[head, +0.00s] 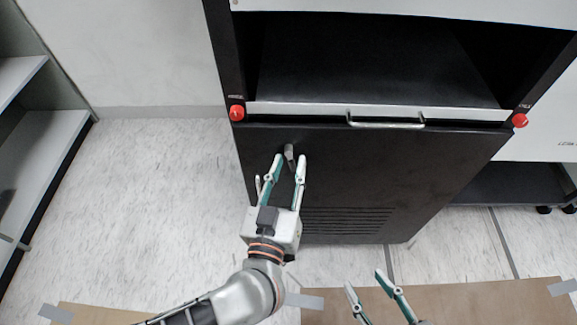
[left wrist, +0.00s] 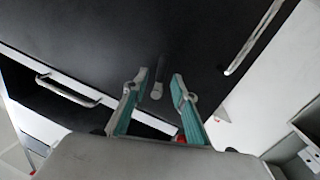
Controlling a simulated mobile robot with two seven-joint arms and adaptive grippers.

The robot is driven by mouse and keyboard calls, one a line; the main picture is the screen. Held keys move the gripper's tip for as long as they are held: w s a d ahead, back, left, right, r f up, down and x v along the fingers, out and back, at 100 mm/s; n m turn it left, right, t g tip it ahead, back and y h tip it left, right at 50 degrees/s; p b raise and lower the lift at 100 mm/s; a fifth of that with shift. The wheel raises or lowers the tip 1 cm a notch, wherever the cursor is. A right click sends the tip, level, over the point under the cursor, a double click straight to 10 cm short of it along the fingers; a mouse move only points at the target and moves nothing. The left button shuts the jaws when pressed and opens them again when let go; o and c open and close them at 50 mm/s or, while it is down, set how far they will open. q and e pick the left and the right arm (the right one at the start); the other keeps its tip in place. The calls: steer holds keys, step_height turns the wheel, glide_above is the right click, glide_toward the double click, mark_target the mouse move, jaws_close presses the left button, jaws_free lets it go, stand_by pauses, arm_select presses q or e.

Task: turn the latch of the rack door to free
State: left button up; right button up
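The rack door (head: 380,175) is a black panel with vent slots low down. Its latch (head: 289,152) is a small grey lever near the door's upper left. My left gripper (head: 288,160) is open in front of the door, its fingertips on either side of the latch. In the left wrist view the latch (left wrist: 157,88) shows between the two open fingertips, with a gap to each finger. I cannot tell how close the fingertips are to the door surface. My right gripper (head: 367,282) is low in the head view, open and empty, away from the door.
A grey handle (head: 386,122) and two red knobs (head: 237,112) (head: 520,120) are on the rack above the door. A light handle (left wrist: 253,40) runs along an edge in the left wrist view. Shelves (head: 35,140) stand at left. Cardboard (head: 450,302) lies on the floor.

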arm_select(q)
jaws_close()
